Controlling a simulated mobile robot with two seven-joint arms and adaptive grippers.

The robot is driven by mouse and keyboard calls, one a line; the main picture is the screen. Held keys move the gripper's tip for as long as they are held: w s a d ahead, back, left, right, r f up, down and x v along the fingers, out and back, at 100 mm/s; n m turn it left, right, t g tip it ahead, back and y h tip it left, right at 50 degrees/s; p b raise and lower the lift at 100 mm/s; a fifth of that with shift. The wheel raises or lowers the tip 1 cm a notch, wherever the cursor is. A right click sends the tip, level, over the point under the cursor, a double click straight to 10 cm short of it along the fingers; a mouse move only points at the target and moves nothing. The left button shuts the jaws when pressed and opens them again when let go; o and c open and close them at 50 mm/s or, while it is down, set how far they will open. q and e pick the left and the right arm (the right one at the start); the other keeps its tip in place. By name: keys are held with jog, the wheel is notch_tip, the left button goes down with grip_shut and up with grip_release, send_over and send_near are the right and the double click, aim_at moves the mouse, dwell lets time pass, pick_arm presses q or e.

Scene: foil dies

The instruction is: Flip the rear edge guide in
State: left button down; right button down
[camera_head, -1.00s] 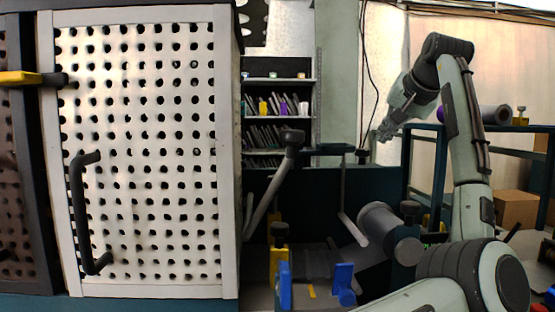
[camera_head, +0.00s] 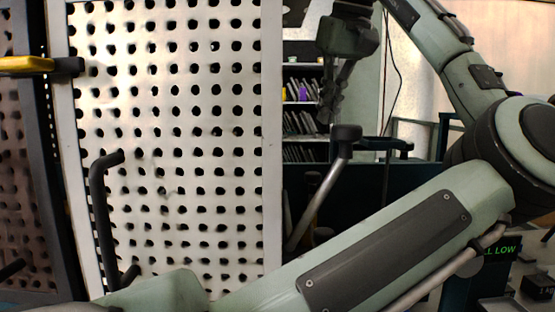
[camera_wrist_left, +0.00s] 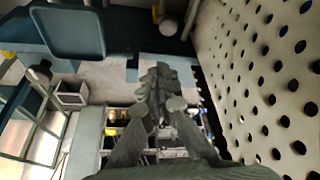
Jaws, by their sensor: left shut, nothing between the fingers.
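My left gripper (camera_head: 328,112) hangs with its fingers pointing down in the head view, in front of the shelves and right of the perforated door. It is shut and empty. In the left wrist view its fingers (camera_wrist_left: 158,80) meet near the middle, with the perforated panel close on the right. I cannot pick out the rear edge guide for certain in any view now. My own arm link covers the lower middle of the head view. My right gripper is not in view.
The white perforated door (camera_head: 185,130) with a dark handle (camera_head: 103,200) fills the left. A lever with a dark knob (camera_head: 346,132) stands right of it, below my gripper. A yellow-ended handle (camera_head: 28,64) juts at far left.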

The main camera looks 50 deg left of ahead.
pick_arm(q)
jog(key=shift+s+a+f+n, duration=0.15)
jog(key=shift+s+n, duration=0.1)
jog(key=shift+s, duration=0.3)
jog(key=shift+s+f+n, duration=0.1)
jog(key=shift+s+n, duration=0.15)
jog(key=shift+s, duration=0.3)
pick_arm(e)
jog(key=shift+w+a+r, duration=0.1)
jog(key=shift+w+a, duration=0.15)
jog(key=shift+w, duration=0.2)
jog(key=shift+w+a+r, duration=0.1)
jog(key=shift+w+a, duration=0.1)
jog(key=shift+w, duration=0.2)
pick_arm(q)
jog(key=shift+a+f, duration=0.1)
jog(key=s+x, duration=0.1)
jog(key=x, duration=0.8)
jog(key=shift+w+f, duration=0.4)
jog(key=shift+f, duration=0.05)
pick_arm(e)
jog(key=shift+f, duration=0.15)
